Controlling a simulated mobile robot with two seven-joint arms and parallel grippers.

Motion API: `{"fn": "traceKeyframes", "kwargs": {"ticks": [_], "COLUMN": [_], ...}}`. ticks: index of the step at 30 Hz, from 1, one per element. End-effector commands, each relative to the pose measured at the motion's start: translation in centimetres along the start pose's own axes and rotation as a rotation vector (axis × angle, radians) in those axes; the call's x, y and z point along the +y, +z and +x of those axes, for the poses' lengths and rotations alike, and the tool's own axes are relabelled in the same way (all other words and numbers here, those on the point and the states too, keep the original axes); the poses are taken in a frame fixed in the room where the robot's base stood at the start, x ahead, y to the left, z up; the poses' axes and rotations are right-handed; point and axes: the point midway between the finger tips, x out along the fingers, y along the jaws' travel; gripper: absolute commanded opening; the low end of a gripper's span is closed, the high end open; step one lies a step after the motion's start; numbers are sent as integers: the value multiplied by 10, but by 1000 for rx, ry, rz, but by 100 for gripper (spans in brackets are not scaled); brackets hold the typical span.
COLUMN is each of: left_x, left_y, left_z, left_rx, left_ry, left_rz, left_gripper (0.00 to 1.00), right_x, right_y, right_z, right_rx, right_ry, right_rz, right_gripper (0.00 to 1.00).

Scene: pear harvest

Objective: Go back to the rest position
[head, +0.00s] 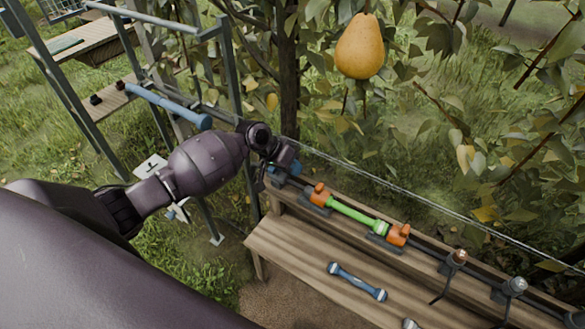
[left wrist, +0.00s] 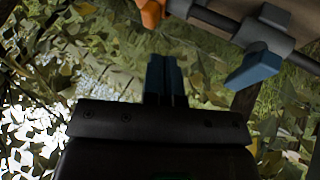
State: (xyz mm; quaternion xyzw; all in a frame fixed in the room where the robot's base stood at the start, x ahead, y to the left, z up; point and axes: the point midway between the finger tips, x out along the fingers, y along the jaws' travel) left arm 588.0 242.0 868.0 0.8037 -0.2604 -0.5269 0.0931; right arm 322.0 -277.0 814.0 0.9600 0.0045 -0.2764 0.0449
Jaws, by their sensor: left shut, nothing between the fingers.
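My left arm reaches in from the left in the head view, and its dark gripper (head: 290,163) is over the far left end of the wooden bench (head: 290,245). In the left wrist view the two blue-grey fingers (left wrist: 164,78) are together with nothing between them. The gripper is close to a blue lever fitting (left wrist: 252,70) on a dark pipe; whether they touch in the head view I cannot tell. My right gripper is not in view.
A green tube (head: 352,215) with orange fittings runs along the bench's back ledge. A blue-ended tool (head: 357,282) lies on the bench. A yellow pear (head: 360,46) hangs from the tree behind. A metal frame (head: 226,75) stands left of the bench, and a wire crosses behind it.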

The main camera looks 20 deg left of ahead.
Motion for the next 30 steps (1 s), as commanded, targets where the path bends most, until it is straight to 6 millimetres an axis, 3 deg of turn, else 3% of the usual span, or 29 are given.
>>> {"fn": "traceKeyframes", "kwargs": {"ticks": [1,6,14,18,21,23,26,30], "left_x": [4,6,4,2,12,19,29,41], "left_y": [-3,-4,-9,-35,-60,-66,-62,-38], "left_z": [-6,-10,-9,-18,-29,-33,-37,-45], "left_rx": [1,0,31,160,289,361,468,607], "left_ry": [0,-1,-12,-97,-160,-191,-239,-309], "left_rz": [0,-1,4,95,188,232,290,347], "left_gripper": [0,0,0,0,0,0,0,0], "right_x": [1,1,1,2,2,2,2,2], "right_y": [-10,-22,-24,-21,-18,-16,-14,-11], "right_z": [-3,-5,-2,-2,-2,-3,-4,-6], "right_rx": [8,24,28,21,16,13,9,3], "right_ry": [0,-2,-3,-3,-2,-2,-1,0], "right_rz": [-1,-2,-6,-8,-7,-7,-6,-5], "right_gripper": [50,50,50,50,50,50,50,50]}}
